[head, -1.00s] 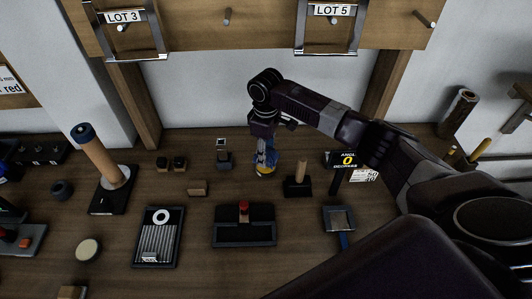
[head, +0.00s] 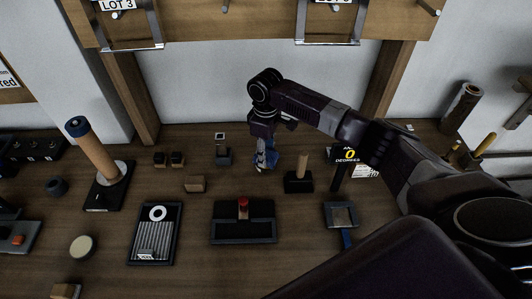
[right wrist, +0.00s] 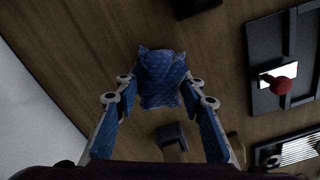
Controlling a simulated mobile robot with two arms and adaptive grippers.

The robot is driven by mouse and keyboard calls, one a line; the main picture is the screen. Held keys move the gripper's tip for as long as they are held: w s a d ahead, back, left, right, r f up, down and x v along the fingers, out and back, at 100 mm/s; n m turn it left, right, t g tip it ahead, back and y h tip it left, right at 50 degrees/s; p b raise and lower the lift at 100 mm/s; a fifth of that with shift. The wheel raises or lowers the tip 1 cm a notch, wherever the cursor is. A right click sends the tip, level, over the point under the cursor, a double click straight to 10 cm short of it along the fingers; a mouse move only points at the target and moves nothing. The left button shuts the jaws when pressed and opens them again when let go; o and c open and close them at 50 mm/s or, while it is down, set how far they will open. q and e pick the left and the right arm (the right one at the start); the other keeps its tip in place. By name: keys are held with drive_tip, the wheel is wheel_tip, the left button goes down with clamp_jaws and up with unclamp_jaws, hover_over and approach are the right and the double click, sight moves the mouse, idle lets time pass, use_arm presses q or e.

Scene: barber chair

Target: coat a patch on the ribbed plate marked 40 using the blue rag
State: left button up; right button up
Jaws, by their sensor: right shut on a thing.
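My right gripper (head: 265,160) is above the wooden bench. It is shut on the blue rag (right wrist: 161,78), which is bunched between the fingertips in the right wrist view. In the head view the rag is hard to tell from the blue finger pads. The ribbed plate (head: 153,238) lies on the bench to the left and nearer, apart from the gripper. It has a dark frame, pale ribs, a white ring at its far end and a small label too blurred to read. It shows partly in the right wrist view (right wrist: 300,148). My left gripper is out of view.
A black tray with a red knob (head: 243,222) lies right of the plate. A wooden post (head: 93,152) on a black base stands at left. A small wooden block (head: 195,184) and a wood-handled black block (head: 299,181) are near the gripper.

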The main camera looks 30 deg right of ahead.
drive_tip(key=shift+f, duration=0.55)
idle(0.4)
drive_tip(key=shift+s+f, duration=0.1)
idle(2.0)
drive_tip(key=shift+p, duration=0.3)
wheel_tip(320, 180, up, 7)
drive_tip(key=p, duration=0.8)
idle(0.5)
